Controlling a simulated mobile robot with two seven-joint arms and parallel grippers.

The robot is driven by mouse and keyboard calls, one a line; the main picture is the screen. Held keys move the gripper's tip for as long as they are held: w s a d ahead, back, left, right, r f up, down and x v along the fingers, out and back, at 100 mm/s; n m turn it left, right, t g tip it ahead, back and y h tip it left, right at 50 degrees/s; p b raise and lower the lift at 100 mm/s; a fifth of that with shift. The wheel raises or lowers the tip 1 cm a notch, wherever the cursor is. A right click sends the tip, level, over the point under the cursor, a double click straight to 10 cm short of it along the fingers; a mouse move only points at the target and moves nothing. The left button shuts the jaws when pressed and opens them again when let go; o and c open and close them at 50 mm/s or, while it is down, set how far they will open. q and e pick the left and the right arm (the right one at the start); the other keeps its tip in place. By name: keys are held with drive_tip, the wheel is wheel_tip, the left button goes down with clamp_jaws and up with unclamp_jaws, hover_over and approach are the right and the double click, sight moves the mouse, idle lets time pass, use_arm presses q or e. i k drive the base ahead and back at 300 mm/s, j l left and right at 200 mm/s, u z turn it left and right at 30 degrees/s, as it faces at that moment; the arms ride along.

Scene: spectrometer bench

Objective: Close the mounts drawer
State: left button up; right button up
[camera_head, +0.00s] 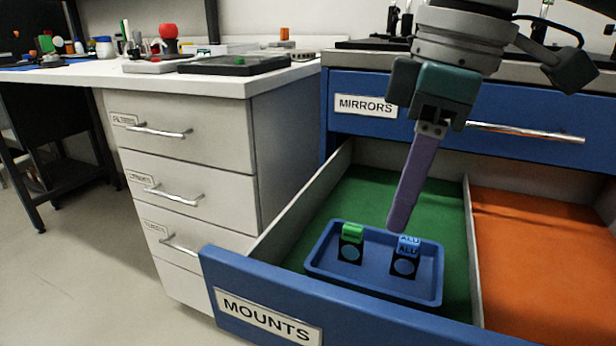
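The mounts drawer (340,317) is blue-fronted with a white MOUNTS label and stands pulled open at the bottom right. Its left compartment has a green floor and holds a blue tray (373,290) with two small mounts. One has a green top (352,233), the other a blue ALU-marked top (408,246). My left gripper is out of view.
The closed MIRRORS drawer (480,115) with a silver handle sits above. The right compartment (540,255) has a bare orange floor. A grey drawer cabinet (190,150) stands to the left, closed. Open floor (70,275) lies at the lower left.

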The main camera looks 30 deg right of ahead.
sight(529, 260)
drive_tip(key=z, duration=1.7)
